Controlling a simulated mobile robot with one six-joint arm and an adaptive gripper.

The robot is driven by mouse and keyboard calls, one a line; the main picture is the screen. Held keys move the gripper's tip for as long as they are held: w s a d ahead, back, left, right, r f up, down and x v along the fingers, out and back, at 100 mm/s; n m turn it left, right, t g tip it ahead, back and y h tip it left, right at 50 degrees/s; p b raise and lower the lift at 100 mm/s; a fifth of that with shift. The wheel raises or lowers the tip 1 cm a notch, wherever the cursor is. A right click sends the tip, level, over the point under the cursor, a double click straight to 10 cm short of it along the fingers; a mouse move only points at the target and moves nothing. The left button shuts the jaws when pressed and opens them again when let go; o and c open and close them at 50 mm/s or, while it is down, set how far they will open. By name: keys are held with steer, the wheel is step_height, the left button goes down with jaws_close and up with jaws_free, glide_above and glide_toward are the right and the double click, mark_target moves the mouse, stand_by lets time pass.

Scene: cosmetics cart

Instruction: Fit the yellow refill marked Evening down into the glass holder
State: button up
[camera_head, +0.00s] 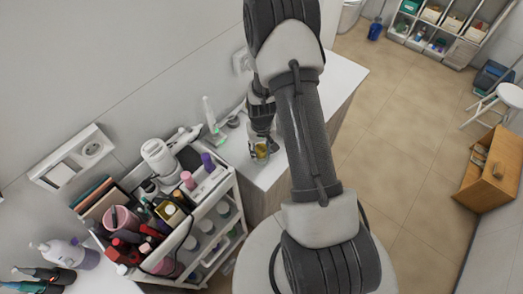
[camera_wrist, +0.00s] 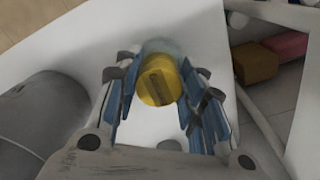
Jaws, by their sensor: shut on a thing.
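The yellow refill (camera_wrist: 158,84) is between my gripper's blue-padded fingers in the camera_wrist view, its round end with a slot facing the camera. My gripper (camera_wrist: 163,72) is shut on it. A pale, see-through rim, which looks like the glass holder (camera_wrist: 168,47), shows just beyond the refill. In the camera_head view, my gripper (camera_head: 262,138) points down at the white counter, with the yellow refill (camera_head: 261,150) low inside or in front of clear glass. I cannot tell how deep the refill sits. The Evening mark cannot be read.
A white cart (camera_head: 222,188) packed with cosmetics stands left of the counter (camera_head: 340,80). A white upright item with a green part (camera_head: 211,120) and a small grey dish (camera_head: 233,122) are near my gripper. The counter's right part is clear.

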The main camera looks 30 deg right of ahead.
steer(key=o, duration=0.6)
steer(key=shift+s+a+f, duration=0.1)
steer(key=shift+s+f, duration=0.25)
steer(key=shift+f, duration=0.15)
steer(key=o, duration=0.4)
steer(key=shift+w+f, duration=0.15)
steer(key=shift+w, duration=0.1)
steer(key=shift+o, duration=0.2)
steer(key=shift+r, duration=0.2)
